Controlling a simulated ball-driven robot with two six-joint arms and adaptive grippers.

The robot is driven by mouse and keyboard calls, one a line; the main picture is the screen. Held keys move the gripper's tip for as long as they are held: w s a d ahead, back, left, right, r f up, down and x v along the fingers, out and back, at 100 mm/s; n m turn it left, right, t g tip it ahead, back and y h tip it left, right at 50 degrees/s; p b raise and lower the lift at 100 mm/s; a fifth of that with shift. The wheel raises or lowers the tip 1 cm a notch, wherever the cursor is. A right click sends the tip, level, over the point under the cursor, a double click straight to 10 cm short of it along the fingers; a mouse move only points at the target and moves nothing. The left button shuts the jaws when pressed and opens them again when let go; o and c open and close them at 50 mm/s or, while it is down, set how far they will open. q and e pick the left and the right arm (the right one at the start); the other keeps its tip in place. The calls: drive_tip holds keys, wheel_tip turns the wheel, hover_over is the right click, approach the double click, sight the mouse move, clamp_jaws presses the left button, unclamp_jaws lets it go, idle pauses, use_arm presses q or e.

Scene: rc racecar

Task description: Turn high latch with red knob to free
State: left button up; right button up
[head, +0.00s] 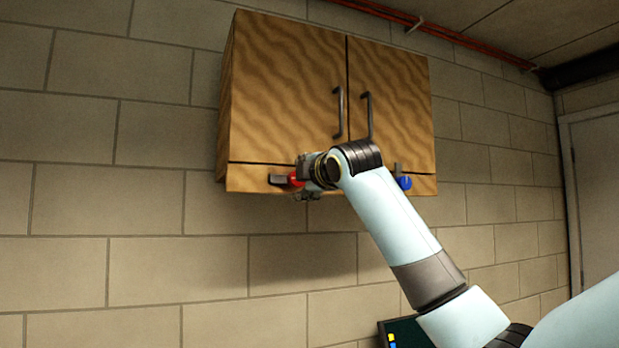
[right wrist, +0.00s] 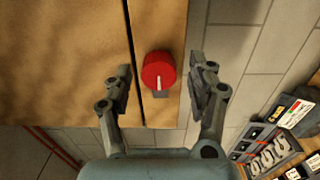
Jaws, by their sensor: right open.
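A wooden wall cabinet (head: 285,80) has two doors above a lower strip. The latch's red knob (head: 295,180) is on the left of that strip, with its dark bar (head: 277,180) pointing left, roughly level. In the right wrist view the red knob (right wrist: 158,70) shows a white line, and a grey piece shows beside it. My right gripper (head: 306,178) is at the red knob and partly covers it. In the wrist view its open fingers (right wrist: 161,76) lie on either side of the knob, with gaps visible. My left gripper is not in view.
A second latch with a blue knob (head: 404,183) is at the right of the strip, its bar upward. Two dark handles (head: 339,112) hang on the doors. The wall below the cabinet is bare.

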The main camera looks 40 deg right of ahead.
drive_tip(key=v, duration=1.1)
drive_tip(key=shift+s, duration=0.15)
